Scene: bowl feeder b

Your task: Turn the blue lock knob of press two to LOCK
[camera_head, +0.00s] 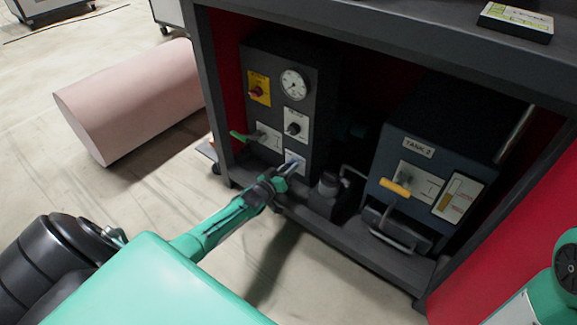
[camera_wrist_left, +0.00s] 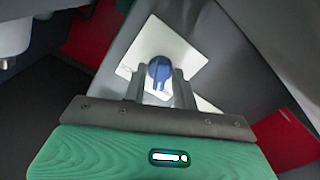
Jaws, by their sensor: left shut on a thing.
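The blue lock knob (camera_wrist_left: 159,69) sits on a white plate (camera_wrist_left: 180,48) low on the front of the dark press unit (camera_head: 283,75). In the wrist view it stands between my two fingers. My left gripper (camera_head: 288,169) reaches in from the left, low at that plate, and is shut on the knob. In the left wrist view the gripper (camera_wrist_left: 159,90) covers the lower part of the plate, so its lettering cannot be read. In the head view the fingers mostly hide the knob. My right gripper is out of view.
Above the knob are a black knob (camera_head: 293,128), a gauge (camera_head: 293,85) and a red knob on yellow (camera_head: 257,91). A green lever (camera_head: 241,136) is to the left. Tank 2 (camera_head: 420,185), with a yellow lever (camera_head: 395,187), stands to the right. A frame post (camera_head: 207,90) is close by.

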